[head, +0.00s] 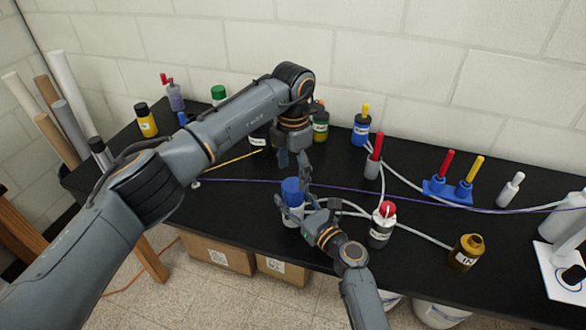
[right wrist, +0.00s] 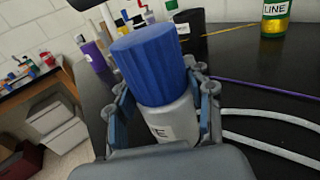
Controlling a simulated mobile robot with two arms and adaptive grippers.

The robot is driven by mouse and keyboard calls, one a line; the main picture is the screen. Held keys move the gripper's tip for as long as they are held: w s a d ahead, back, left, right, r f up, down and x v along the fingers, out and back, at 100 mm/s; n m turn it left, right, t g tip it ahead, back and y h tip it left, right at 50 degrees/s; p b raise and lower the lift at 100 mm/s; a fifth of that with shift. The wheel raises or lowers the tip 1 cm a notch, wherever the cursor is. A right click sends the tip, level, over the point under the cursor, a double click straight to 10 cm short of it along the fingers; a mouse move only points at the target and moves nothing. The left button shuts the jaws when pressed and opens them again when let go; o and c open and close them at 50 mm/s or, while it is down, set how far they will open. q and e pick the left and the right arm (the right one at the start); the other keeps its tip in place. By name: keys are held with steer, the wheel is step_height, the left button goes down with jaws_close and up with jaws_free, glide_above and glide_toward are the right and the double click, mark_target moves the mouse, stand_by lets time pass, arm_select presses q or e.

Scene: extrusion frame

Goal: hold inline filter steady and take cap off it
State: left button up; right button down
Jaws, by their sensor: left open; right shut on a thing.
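The inline filter is a white cylinder (head: 293,215) with a label, near the bench's front edge. Its ribbed blue cap (head: 291,188) sits on top; cap (right wrist: 152,62) and white body (right wrist: 172,120) fill the middle of the right wrist view. My right gripper (head: 294,205) is shut around the white body, below the cap, with a finger on either side in the right wrist view (right wrist: 163,105). My left gripper (head: 293,167) points down, open and empty, just above and behind the cap. The filter's lower part is partly hidden by my right gripper.
On the black bench (head: 230,205) stand a red-capped bottle (head: 381,228), a dark amber jar (head: 467,252) and a blue holder (head: 447,190) with red and yellow pieces. White tubing (head: 420,236) and a purple cord (head: 400,197) cross the bench. Several bottles line the wall.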

mark_target(293, 184)
arm_select(q)
steer(key=shift+r+m, duration=0.15)
steer(key=shift+m, duration=0.15)
step_height(293, 184, down, 8)
steer(key=shift+r, duration=0.1)
steer(key=shift+c, duration=0.4)
steer(key=c, duration=1.1)
steer(key=n, duration=0.6)
